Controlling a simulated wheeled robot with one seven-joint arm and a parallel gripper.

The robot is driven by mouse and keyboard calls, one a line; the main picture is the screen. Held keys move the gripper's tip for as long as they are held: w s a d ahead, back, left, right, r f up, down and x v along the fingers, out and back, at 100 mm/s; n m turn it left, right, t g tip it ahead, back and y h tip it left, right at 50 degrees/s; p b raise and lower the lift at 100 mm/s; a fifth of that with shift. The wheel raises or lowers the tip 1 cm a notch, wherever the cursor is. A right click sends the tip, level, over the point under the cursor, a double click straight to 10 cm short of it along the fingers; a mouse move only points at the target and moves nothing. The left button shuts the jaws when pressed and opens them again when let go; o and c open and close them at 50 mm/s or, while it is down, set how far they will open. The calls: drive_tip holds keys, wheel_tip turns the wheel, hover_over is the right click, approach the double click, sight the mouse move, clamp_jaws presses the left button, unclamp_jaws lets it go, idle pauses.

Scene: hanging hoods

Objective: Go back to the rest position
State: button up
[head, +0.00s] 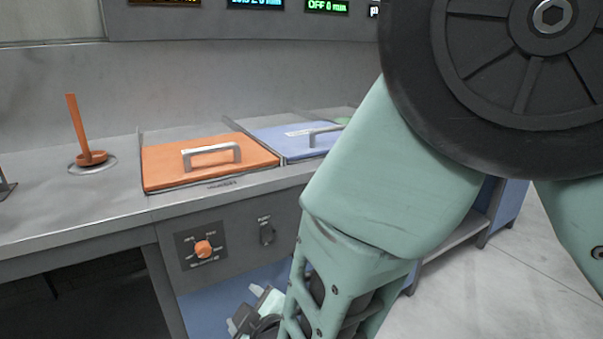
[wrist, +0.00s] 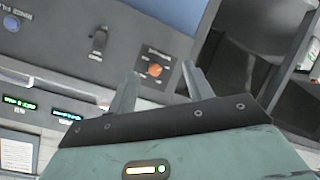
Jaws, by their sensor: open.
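My gripper (wrist: 158,80) is open and empty in the wrist view, its two fingers apart with the orange control knob (wrist: 155,70) visible in the gap beyond them. In the head view my green arm covers the right side and centre. Part of the wrist end shows low in that picture, in front of the counter's blue lower front. I cannot make out the fingers there. Nothing is held.
The grey counter (head: 60,215) carries an orange lid (head: 165,170) and a blue lid (head: 285,140), both with metal handles. An orange upright lever (head: 79,130) stands at left. The front panel has an orange knob (head: 203,249) and a switch (head: 266,232). Floor (head: 510,270) is clear at right.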

drive_tip(key=s+d+r+m+g+h, duration=0.25)
drive_tip(key=s+d+g, duration=0.2)
drive_tip(key=d, duration=0.35)
drive_tip(key=s+d+r+m+g+h, duration=0.2)
drive_tip(key=s+d+r+g, duration=0.1)
drive_tip(key=s+d, duration=0.4)
drive_tip(key=s+d+r+m+g+h, duration=0.25)
drive_tip(key=s+d, duration=0.25)
drive_tip(key=d, duration=0.4)
wheel_tip(320, 180, up, 21)
drive_tip(key=p, duration=2)
drive_tip(key=shift+d+r+g+p, duration=0.15)
drive_tip(key=shift+d+g+p, duration=0.15)
drive_tip(key=shift+g, duration=0.1)
